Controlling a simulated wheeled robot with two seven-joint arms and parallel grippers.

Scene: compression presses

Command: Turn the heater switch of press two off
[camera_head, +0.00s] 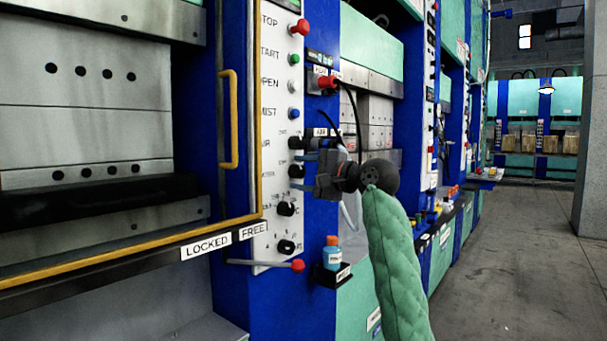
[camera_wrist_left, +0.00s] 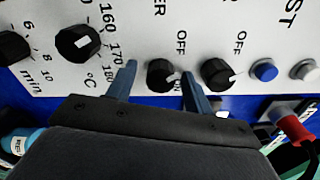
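The heater switch (camera_head: 297,171) is a black round knob on the white control panel (camera_head: 279,50) of the nearest press. It also shows in the left wrist view (camera_wrist_left: 161,75), below the letters "ER". Its white mark points right and slightly down, toward a label partly hidden by a finger, and away from the "OFF" above right. My left gripper (camera_head: 302,172) is at the panel. Its two blue-grey fingers (camera_wrist_left: 158,82) stand on either side of the heater knob, open, with small gaps seen. My right gripper is not in view.
The air knob (camera_wrist_left: 218,74) sits close right of one finger; the temperature knob (camera_wrist_left: 77,43) is on the other side. A red-tipped lever (camera_head: 298,265) and a blue bottle (camera_head: 332,256) are below. A red plug (camera_head: 328,82) with black cables hangs nearby. The aisle (camera_head: 510,270) is clear.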

